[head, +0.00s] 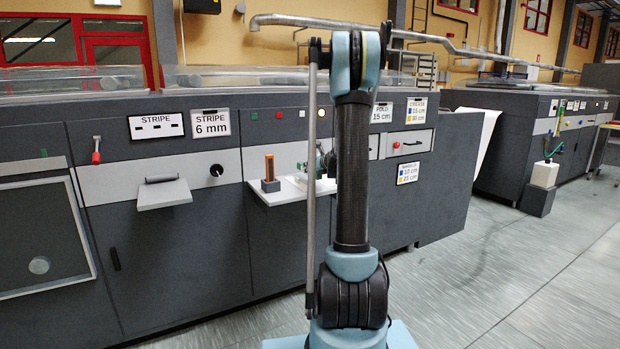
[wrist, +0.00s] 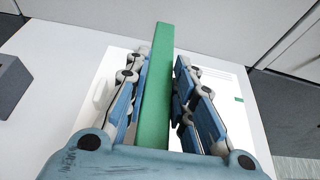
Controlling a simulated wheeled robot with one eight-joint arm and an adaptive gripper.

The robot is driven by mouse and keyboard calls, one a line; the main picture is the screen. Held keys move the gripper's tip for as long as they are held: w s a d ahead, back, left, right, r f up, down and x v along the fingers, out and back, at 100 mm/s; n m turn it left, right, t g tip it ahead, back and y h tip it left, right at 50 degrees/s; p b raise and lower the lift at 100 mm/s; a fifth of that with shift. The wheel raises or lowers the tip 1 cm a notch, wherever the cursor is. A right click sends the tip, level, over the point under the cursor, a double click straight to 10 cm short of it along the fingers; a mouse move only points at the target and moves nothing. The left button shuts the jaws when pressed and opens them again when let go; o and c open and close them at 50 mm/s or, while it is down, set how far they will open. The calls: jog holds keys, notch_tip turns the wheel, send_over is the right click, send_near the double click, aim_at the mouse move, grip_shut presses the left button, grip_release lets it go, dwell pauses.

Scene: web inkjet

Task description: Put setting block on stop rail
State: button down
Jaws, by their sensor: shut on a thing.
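A long green block (wrist: 158,80) stands between the fingers of my gripper (wrist: 160,95) in the wrist view, and the gripper is shut on it. I take this to be the setting block. Below it is a bright white sheet or plate on the white shelf (wrist: 60,50). In the head view my gripper (head: 328,160) is mostly hidden behind my arm, over the right part of the white shelf (head: 285,195). An orange block (head: 269,168) stands upright in a dark holder (head: 270,186) on the shelf's left. I cannot tell which part is the stop rail.
The dark machine front carries STRIPE signs (head: 156,126), a red-handled lever (head: 96,156), a grey ledge (head: 164,194) and a black knob (head: 216,170). A dark block (wrist: 10,85) shows left in the wrist view. Open floor (head: 530,270) lies to the right.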

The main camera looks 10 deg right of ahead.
aim_at(311, 174)
jog(key=shift+f, duration=1.7)
jog(key=c, duration=1.5)
grip_release()
jog(key=shift+o, duration=0.7)
jog(key=shift+s, duration=0.1)
